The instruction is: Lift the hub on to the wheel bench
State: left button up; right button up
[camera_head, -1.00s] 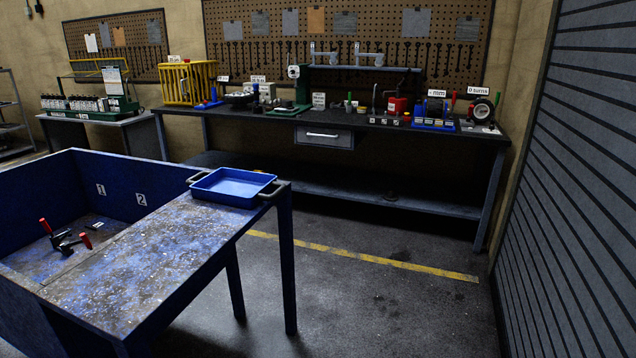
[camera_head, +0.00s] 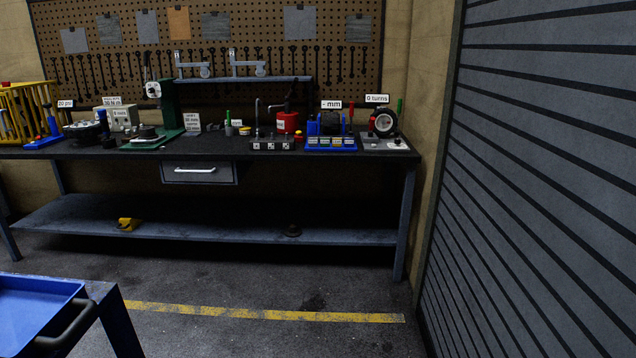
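The long dark workbench (camera_head: 215,150) runs along the back wall with a drawer (camera_head: 199,171) under its top. I cannot tell for certain which item is the hub. A small black-rimmed wheel (camera_head: 384,123) stands at the bench's right end under a "0 turns" sign. Neither of my grippers is in view.
A blue tray (camera_head: 35,308) with a dark handle sits on the near table at lower left. A yellow item (camera_head: 128,224) lies on the lower shelf. Floor with a yellow line (camera_head: 260,315) is clear before the bench. A slatted shutter (camera_head: 540,180) closes the right side.

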aim_at(292, 231)
jog(key=i, duration=2.1)
jog(key=l+z, duration=0.05)
jog(key=l, duration=0.05)
